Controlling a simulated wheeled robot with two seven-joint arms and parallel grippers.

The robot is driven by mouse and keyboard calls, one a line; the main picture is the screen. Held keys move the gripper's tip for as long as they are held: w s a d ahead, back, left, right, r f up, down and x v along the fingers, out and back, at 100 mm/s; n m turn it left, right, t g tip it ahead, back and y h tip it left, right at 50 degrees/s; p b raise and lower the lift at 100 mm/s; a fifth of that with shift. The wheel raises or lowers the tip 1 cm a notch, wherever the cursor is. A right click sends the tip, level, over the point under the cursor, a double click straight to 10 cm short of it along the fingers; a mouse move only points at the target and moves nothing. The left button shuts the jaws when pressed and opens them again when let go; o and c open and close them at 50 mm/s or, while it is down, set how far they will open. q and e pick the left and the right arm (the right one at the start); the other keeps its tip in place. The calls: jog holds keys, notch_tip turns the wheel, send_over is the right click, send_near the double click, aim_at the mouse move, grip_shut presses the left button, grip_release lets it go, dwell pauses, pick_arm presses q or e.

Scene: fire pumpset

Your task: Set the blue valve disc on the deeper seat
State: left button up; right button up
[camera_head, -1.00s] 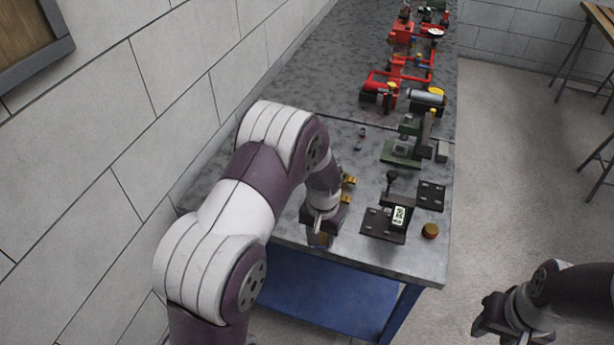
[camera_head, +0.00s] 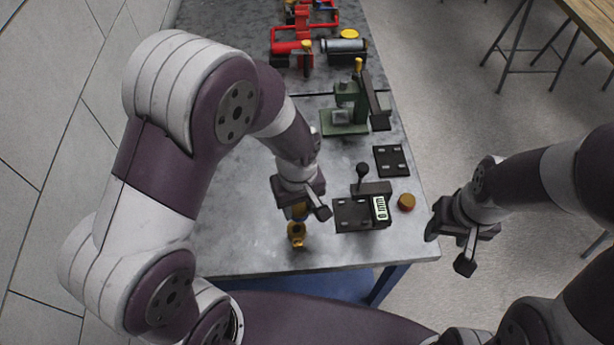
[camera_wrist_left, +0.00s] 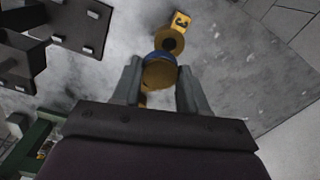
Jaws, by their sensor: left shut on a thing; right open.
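My left gripper (camera_head: 300,211) is above the near part of the grey table (camera_head: 250,245). In the left wrist view, its jaws (camera_wrist_left: 158,88) are shut on a round brass piece with a blue band, the blue valve disc (camera_wrist_left: 158,58). A brass valve body (camera_head: 296,234) stands just in front of the left gripper. It also shows in the left wrist view (camera_wrist_left: 178,22), with a round dark opening and a marked tag. I cannot tell whether the disc touches it or how deep its seat is. My right gripper (camera_head: 467,240) is open and empty, right of the table edge.
A dark gauge stand (camera_head: 352,214) with a digital display is right of the left gripper. Red pump assemblies (camera_head: 300,40) stand at the far end.

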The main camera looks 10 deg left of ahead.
aim_at(295, 216)
pick_arm(q)
jog(key=shift+s+r, duration=0.3)
jog(key=shift+s, duration=0.15)
jog(key=shift+s+r+n, duration=0.15)
jog(key=shift+s+n, duration=0.15)
jog(key=shift+s, duration=0.05)
jog(key=shift+p, duration=0.35)
jog(key=f+b, duration=0.1)
jog(key=f, duration=0.1)
jog(key=f+b, duration=0.1)
jog(key=shift+s+a+f+b, duration=0.1)
jog(key=shift+a+f+b, duration=0.1)
jog(key=shift+f+b, duration=0.15)
jog(key=shift+f, duration=0.45)
pick_arm(e)
jog(key=shift+s+a+f, duration=0.15)
jog(key=shift+a+f, duration=0.1)
jog(key=shift+f, duration=0.2)
jog(key=shift+s+a+f, duration=0.15)
jog(key=shift+a+f, duration=0.1)
jog(key=shift+f, duration=0.2)
pick_arm(q)
jog(key=shift+r, duration=0.1)
pick_arm(e)
jog(key=shift+r, duration=0.4)
